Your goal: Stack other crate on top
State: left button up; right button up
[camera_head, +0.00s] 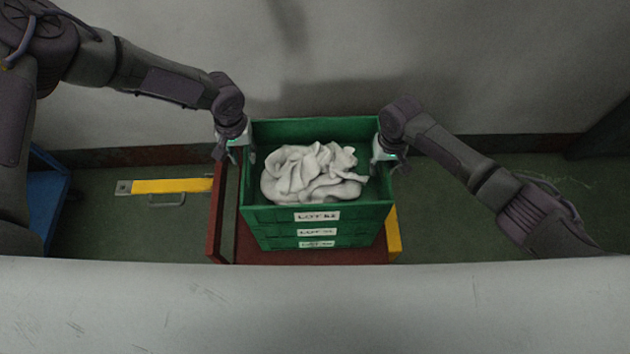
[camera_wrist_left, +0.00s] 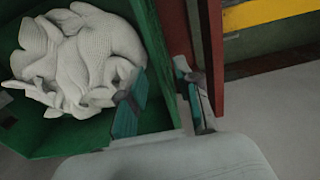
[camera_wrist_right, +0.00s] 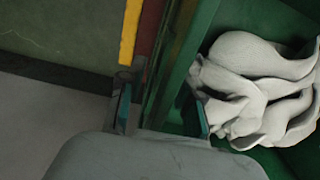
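A stack of green crates stands in the middle of the head view, with three white labels down its front. The top crate (camera_head: 262,215) holds a heap of pale socks (camera_head: 312,172). My left gripper (camera_head: 232,148) is at its left wall. In the left wrist view, the fingers (camera_wrist_left: 162,98) straddle that wall, one inside and one outside, with a gap between them. My right gripper (camera_head: 385,152) is at the right wall. In the right wrist view, its fingers (camera_wrist_right: 162,112) also straddle the wall, apart from each other. The lower crates are mostly hidden below the top one.
The stack stands on a dark red base (camera_head: 312,256) with a raised red side (camera_head: 215,215) at left. A blue object (camera_head: 45,195) is at far left. A grey wall is behind; green floor at right is clear.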

jog(key=shift+r, duration=0.15)
pick_arm(q)
notch_tip(320, 180, up, 9)
jog(key=shift+r, duration=0.2)
pick_arm(e)
notch_tip(320, 180, up, 12)
jog(key=shift+f, duration=0.15)
dwell(0.6)
